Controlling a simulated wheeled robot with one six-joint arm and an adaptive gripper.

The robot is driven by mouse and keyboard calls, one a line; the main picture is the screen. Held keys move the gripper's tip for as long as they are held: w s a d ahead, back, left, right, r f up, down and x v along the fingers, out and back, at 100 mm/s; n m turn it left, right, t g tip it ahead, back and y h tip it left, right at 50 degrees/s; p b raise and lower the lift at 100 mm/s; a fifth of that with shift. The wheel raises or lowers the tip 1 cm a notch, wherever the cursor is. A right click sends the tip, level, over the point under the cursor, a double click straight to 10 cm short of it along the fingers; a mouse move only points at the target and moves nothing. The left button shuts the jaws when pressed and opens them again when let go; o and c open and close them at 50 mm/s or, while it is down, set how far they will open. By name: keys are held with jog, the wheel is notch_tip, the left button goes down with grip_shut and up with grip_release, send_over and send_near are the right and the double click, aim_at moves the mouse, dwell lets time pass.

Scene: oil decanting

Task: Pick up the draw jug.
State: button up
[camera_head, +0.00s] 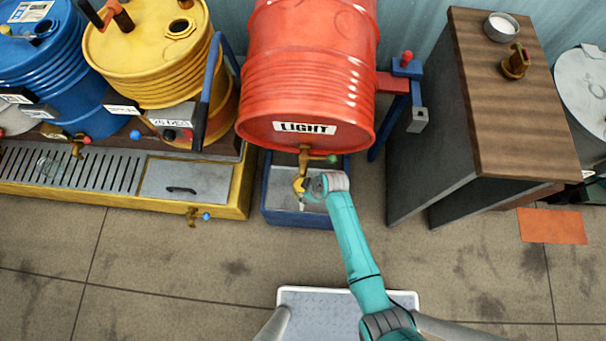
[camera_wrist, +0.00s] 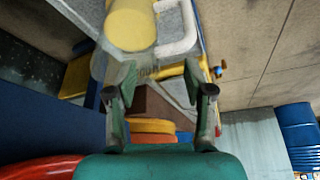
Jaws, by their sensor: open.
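The draw jug seems to be the yellow round vessel (camera_wrist: 130,25) with a pale loop handle (camera_wrist: 180,38) in the wrist view. It is cut off by the top edge. My gripper (camera_wrist: 163,75) is open, with its two green fingers apart and nothing between their tips. The jug and its handle show beyond the fingertips; I cannot tell whether they touch. In the head view a small yellow part (camera_head: 299,185) shows beside my gripper, below the tap of the red drum. My wrist hides most of what stands there.
The red drum marked LIGHT (camera_head: 305,90) lies on its side above a blue-rimmed tray (camera_head: 290,220). A brown-topped cabinet (camera_head: 515,110) stands to the right. A yellow-edged grated bench (camera_head: 70,165) with blue and yellow drums is on the left. The front floor is mostly clear.

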aim_at(300, 192)
jog(key=x, duration=0.3)
jog(key=shift+w+a, duration=0.15)
jog(key=shift+a, duration=0.2)
jog(key=shift+w+a+f, duration=0.15)
jog(key=shift+a+f, duration=0.05)
jog(key=shift+f, duration=0.5)
grip_shut()
